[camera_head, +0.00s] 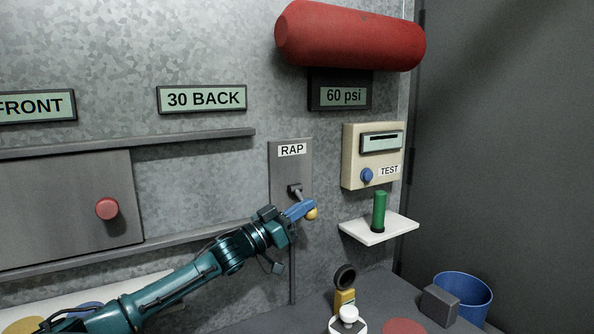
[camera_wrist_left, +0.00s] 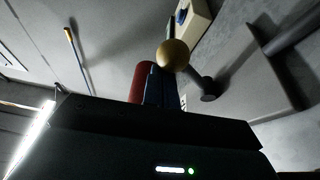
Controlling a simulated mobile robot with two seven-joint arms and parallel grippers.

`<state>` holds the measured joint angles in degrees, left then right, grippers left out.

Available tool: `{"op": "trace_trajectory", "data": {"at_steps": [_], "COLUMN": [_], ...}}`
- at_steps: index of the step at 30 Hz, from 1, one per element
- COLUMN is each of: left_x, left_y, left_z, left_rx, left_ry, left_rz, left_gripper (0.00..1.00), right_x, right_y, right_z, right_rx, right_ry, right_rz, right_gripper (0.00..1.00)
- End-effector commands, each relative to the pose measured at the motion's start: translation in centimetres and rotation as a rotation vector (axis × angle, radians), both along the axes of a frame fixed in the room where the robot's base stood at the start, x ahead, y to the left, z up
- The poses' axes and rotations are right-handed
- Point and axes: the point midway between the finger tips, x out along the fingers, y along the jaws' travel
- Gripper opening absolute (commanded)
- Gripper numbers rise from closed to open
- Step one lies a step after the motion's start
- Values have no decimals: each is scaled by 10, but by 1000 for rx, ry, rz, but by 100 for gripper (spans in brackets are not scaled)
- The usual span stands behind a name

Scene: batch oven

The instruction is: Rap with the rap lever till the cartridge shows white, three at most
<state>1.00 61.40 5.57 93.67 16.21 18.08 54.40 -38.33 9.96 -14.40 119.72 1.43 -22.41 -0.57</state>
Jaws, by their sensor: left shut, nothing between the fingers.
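The rap lever has a yellow knob (camera_head: 312,214) and a dark mount (camera_head: 294,190) on the grey plate marked RAP (camera_head: 290,160). My left gripper (camera_head: 303,209) is shut, its blue fingers beside the knob. In the left wrist view the knob (camera_wrist_left: 173,54) stands at the tips of the shut fingers (camera_wrist_left: 160,88), with the lever stem running right to its mount. Whether they touch the knob I cannot tell. I cannot pick out the cartridge for certain in either view. My right gripper is out of view.
A red tank (camera_head: 350,38) hangs above a display reading 60 psi (camera_head: 343,96). At right are a TEST box (camera_head: 352,155) and a green cylinder (camera_head: 379,210) on a white shelf (camera_head: 355,232). A blue bin (camera_head: 478,295) and a yellow item (camera_head: 344,298) stand below.

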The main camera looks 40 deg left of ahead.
Motion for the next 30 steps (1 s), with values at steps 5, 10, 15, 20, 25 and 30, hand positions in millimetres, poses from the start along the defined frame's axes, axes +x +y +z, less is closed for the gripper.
{"op": "trace_trajectory", "data": {"at_steps": [5,10,15,20,25,30], "left_x": [0,0,0,1,2,6], "left_y": [0,0,0,0,-2,-6], "left_z": [-2,-3,-3,-1,16,43], "left_rx": [-1,-1,-2,-2,-1,-2], "left_ry": [1,1,3,3,1,-2], "left_rz": [0,0,0,0,0,1], "left_gripper": [0,0,0,0,0,0], "right_x": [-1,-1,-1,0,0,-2], "right_y": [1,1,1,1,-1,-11], "right_z": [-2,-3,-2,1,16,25], "right_rx": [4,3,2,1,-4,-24], "right_ry": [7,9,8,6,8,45], "right_rz": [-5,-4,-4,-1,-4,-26], "right_gripper": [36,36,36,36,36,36]}}
